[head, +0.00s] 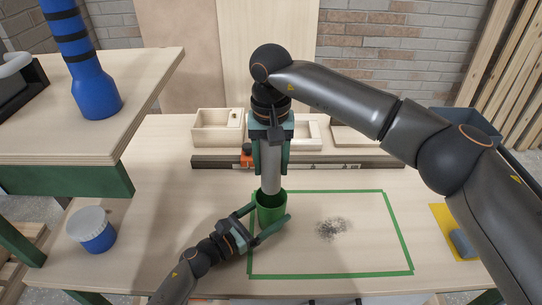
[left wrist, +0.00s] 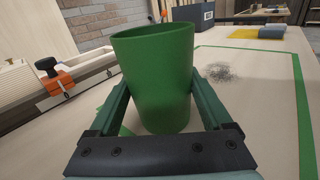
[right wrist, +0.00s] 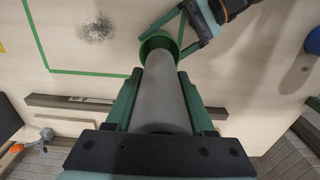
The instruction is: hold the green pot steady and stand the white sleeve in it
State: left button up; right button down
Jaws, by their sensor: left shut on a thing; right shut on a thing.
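The green pot (head: 269,211) stands upright on the table at the left end of the green tape outline. My left gripper (head: 262,222) is shut around the pot's sides; the left wrist view shows the pot (left wrist: 158,80) between its fingers. My right gripper (head: 271,150) is shut on the sleeve (head: 270,178), which looks pale grey, and holds it upright above the pot. The sleeve (right wrist: 167,95) points at the pot mouth (right wrist: 158,45) in the right wrist view. Its lower end is at the pot's rim; I cannot tell how far inside it is.
Green tape (head: 330,274) outlines an area with a dark speckled patch (head: 332,228). A wooden box (head: 217,128) and a long rail (head: 345,163) lie behind. A yellow sheet (head: 447,222) lies at the right.

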aim_at(271, 187)
jog(key=shift+f, duration=0.75)
jog(key=shift+f, duration=2.9)
jog(key=shift+c, duration=0.9)
grip_release()
notch_tip(271, 187, up, 12)
